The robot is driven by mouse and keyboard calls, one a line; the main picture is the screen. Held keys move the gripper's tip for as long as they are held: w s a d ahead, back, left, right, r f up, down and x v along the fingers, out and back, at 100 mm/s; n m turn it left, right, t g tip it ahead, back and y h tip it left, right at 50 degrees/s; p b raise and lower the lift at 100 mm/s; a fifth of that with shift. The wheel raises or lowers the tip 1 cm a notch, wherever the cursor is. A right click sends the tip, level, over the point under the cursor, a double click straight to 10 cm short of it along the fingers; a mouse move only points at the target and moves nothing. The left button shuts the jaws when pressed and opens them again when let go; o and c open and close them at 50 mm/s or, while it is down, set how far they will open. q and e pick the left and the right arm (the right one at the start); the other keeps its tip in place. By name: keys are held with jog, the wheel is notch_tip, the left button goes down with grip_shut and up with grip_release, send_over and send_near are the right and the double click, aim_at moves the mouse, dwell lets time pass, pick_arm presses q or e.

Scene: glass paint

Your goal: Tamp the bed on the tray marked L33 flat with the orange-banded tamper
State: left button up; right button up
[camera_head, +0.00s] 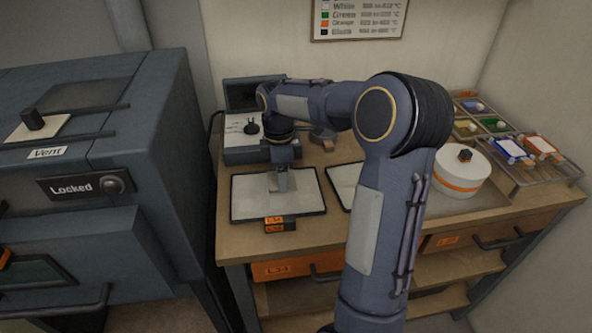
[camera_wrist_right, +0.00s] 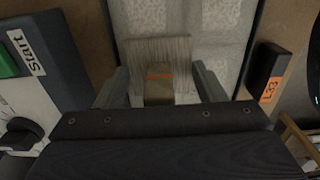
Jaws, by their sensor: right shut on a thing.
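The left tray (camera_head: 243,216) lies on the wooden bench and bears a flat, pale grey bed. An orange label (camera_head: 274,222) sits at its front edge; the label (camera_wrist_right: 269,89) reads L33 in the right wrist view. My right gripper (camera_head: 281,170) is over this tray, shut on the tamper (camera_head: 278,183). In the wrist view the right gripper (camera_wrist_right: 160,88) holds the tamper (camera_wrist_right: 158,50), a pale block with an orange band, over the bed (camera_wrist_right: 190,20). I cannot tell whether its face touches the bed. My left gripper is not in view.
A second tray (camera_head: 340,181) is partly hidden behind my right arm. A control box (camera_head: 247,150) stands behind the left tray. A locked kiln (camera_head: 110,150) stands left.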

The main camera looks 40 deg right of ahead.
jog(key=w+a, duration=0.1)
jog(key=a, duration=0.1)
jog(key=w+a, duration=0.1)
jog(key=a, duration=0.1)
jog(key=w+a, duration=0.2)
jog(key=shift+w+a, duration=0.1)
jog(key=shift+a, duration=0.2)
jog(key=s+a+b, duration=0.2)
jog(key=s, duration=0.1)
jog(key=s+b, duration=0.1)
jog(key=b, duration=0.1)
jog(key=shift+s+a+f, duration=0.2)
jog(key=shift+a, duration=0.2)
send_over(302, 200)
jog(key=shift+w+a+r+p, duration=0.2)
jog(key=shift+w+a+p, duration=0.2)
jog(key=shift+a, duration=0.05)
jog(key=shift+s+d+f, duration=0.1)
jog(key=shift+s+d, duration=0.3)
jog(key=shift+d, duration=0.15)
jog(key=shift+f, duration=0.15)
jog(key=shift+f, duration=0.15)
jog(key=shift+f, duration=0.25)
jog(key=shift+f, duration=0.1)
